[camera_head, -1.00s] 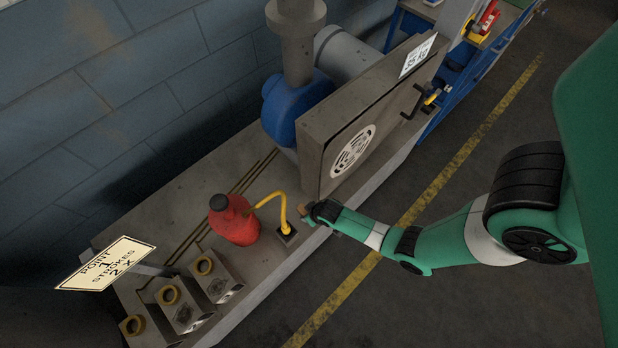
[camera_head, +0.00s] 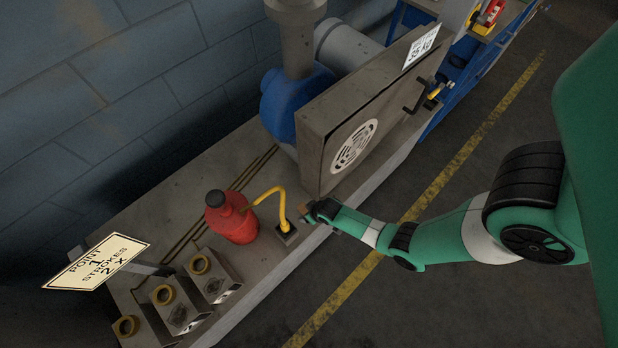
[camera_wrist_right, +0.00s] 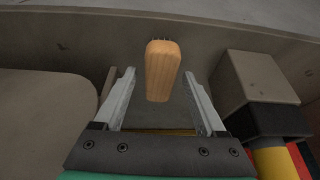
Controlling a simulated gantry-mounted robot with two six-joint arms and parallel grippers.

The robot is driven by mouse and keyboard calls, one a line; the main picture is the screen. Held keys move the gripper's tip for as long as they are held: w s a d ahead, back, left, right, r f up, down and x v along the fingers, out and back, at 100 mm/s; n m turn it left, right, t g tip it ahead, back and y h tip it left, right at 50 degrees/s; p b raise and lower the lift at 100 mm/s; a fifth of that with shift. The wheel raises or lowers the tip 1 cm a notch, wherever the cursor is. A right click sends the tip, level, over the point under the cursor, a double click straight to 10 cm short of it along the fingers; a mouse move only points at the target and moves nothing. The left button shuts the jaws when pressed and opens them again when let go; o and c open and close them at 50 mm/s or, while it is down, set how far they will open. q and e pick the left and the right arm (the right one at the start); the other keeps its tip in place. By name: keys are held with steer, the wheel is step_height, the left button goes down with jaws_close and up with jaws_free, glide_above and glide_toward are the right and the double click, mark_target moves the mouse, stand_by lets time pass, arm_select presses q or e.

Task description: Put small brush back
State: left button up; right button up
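The small brush (camera_wrist_right: 163,70) shows in the right wrist view as a tan wooden block with a few dark bristles at its far end. My right gripper (camera_wrist_right: 159,76) is open, with one finger on each side of the brush and a visible gap on both sides. In the head view my right gripper (camera_head: 310,213) is at the front edge of the bench, beside the foot of a yellow curved pipe. The brush is only a tiny tan patch there. Whether the brush touches any surface is hard to tell. My left gripper is out of view.
A red bottle (camera_head: 231,217) and the yellow pipe (camera_head: 268,196) stand left of the gripper. A grey panel with a round grille (camera_head: 357,145) rises just behind it. Several small boxes with brass rings and a sign (camera_head: 97,262) are at the left. The floor in front is clear.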

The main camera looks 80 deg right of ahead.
steer(key=shift+r, duration=0.1)
steer(key=shift+r+p, duration=0.25)
steer(key=shift+p, duration=0.1)
steer(key=p+v, duration=0.7)
steer(key=v, duration=0.4)
steer(key=shift+r, duration=0.3)
steer(key=shift+s+a, duration=0.1)
